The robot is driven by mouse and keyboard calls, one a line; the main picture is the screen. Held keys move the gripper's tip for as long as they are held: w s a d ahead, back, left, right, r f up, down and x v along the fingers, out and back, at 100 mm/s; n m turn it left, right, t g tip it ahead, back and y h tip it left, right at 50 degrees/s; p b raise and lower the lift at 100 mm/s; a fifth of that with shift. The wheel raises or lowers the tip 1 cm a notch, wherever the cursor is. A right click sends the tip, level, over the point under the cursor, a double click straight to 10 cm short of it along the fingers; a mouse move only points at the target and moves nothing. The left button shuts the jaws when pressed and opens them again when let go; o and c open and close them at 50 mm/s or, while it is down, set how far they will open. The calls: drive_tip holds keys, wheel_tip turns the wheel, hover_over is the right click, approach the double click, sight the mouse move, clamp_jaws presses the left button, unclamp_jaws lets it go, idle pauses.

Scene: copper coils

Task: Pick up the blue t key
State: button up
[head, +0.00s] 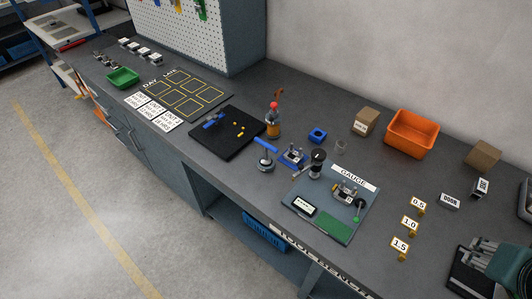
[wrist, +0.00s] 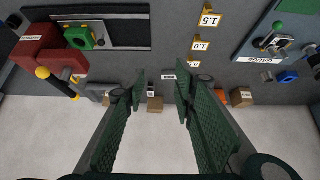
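A blue bar-shaped handle (head: 265,145) stands on a round grey base near the middle of the bench in the head view; it looks like the T key. A second blue piece (head: 212,121) lies on the black mat (head: 225,146) to its left, and I cannot tell for certain which one is the key. My gripper (wrist: 160,88) is open and empty in the wrist view, with its green pads well apart. In the head view my gripper shows at the far right edge, well away from both blue pieces.
A gauge board (head: 300,190) lies right of the blue handle. A blue-based fixture (head: 292,156), a blue block (head: 317,135) and a red-topped bottle (head: 273,122) stand close by. An orange bin (head: 412,133) is at the back. A red vice (wrist: 50,50) shows in the wrist view.

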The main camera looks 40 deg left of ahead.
drive_tip(key=w+a+r+n+g+y+p, duration=0.1)
drive_tip(key=w+a+r+n+p, duration=0.3)
drive_tip(key=a, duration=0.6)
drive_tip(key=w+a+n+g+p, duration=0.2)
drive_tip(key=w+a, duration=0.3)
drive_tip(key=a, duration=0.5)
drive_tip(key=w+a+r+n+g+y+p, duration=0.1)
drive_tip(key=w+a+r+n+p, duration=0.25)
drive_tip(key=a, duration=0.75)
drive_tip(key=n+g+h+p, duration=0.2)
drive_tip(key=n+g+p, duration=0.1)
drive_tip(key=n+p, duration=0.45)
approach(266, 143)
drive_tip(key=shift+n, duration=0.4)
drive_tip(key=f, duration=0.5)
drive_tip(key=shift+w+f, duration=0.1)
drive_tip(key=shift+w, duration=0.1)
drive_tip(key=shift+s+a+f, duration=0.15)
drive_tip(key=shift+s, duration=0.05)
drive_tip(key=shift+f, duration=1.3)
